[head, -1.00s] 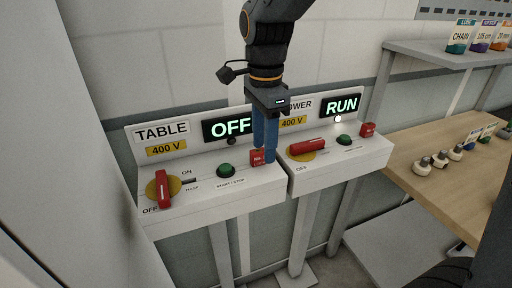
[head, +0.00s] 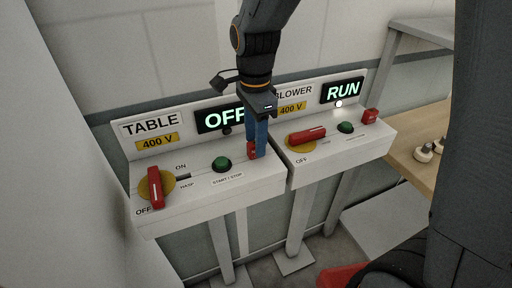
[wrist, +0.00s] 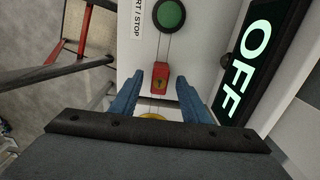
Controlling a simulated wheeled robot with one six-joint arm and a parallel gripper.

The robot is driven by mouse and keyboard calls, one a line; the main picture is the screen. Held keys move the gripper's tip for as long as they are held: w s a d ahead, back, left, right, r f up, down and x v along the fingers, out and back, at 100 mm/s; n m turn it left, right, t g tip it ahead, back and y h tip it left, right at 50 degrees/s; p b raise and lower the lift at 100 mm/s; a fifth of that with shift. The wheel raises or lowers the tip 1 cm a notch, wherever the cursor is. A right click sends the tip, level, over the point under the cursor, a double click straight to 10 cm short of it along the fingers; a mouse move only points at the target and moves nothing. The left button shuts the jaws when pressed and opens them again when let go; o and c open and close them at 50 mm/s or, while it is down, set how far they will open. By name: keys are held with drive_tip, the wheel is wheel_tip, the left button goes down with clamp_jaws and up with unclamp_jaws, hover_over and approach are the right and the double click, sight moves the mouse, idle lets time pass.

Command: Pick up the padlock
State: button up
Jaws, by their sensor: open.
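A small red padlock (head: 252,151) sits on the right end of the sloped TABLE panel (head: 205,205), partly hidden by my blue fingers. In the wrist view the padlock (wrist: 159,77) shows a dark keyhole mark and appears between my two fingertips, with a gap on each side. My gripper (head: 259,156) points down over it with its jaws open and nothing held. It also shows in the wrist view (wrist: 160,74). Whether the fingertips reach down past the padlock's top, I cannot tell.
A green START/STOP button (head: 221,165) and a red rotary handle (head: 155,187) lie left of the padlock. The OFF display (head: 222,119) stands behind.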

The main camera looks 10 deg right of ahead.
drive_tip(key=shift+f, duration=0.8)
clamp_jaws()
